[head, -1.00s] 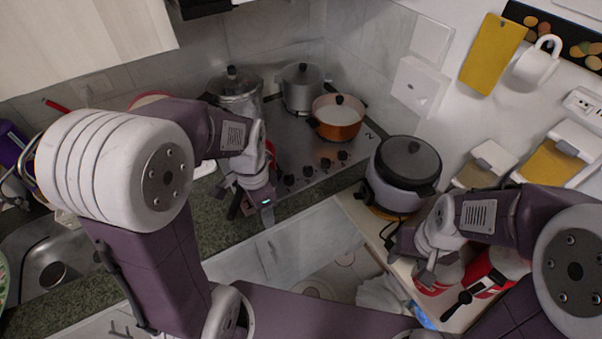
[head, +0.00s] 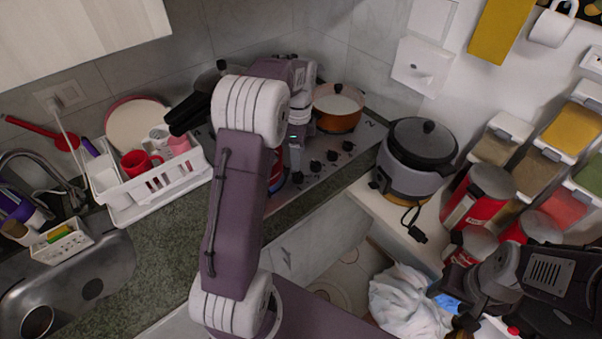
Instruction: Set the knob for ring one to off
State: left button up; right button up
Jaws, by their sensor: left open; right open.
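The stove (head: 355,132) has a row of dark knobs along its front edge. Three show clearly: one (head: 315,166) just right of my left gripper, a middle one (head: 332,155) and a right one (head: 347,146). Another knob (head: 297,178) sits right below my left fingertips, partly covered. I cannot read which knob is for ring one. My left gripper (head: 291,165) points down at the stove's front edge, jaws open; contact with the knob cannot be told. My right gripper (head: 452,300) is open and empty at the lower right, away from the stove.
An orange pot (head: 337,107) stands on the stove; other cookware is mostly hidden behind my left arm. A red object (head: 276,168) shows beside the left gripper. A dish rack (head: 145,203) stands left, a rice cooker (head: 412,160) right. Red-labelled cans (head: 478,196) stand near my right arm.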

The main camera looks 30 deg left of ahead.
aim_at(298, 173)
pick_arm(q)
notch_tip(298, 173, down, 8)
jog(key=shift+a+f, duration=0.15)
jog(key=shift+f, duration=0.05)
jog(key=shift+c, duration=0.3)
grip_shut()
jog(key=shift+r+n+p, duration=0.2)
jog(key=shift+n+p, duration=0.75)
jog(key=shift+n, duration=0.55)
jog(key=shift+f+n+p, duration=0.1)
jog(key=shift+n+p, duration=0.65)
jog(key=shift+n, duration=1.25)
jog(key=shift+o, duration=0.3)
grip_release()
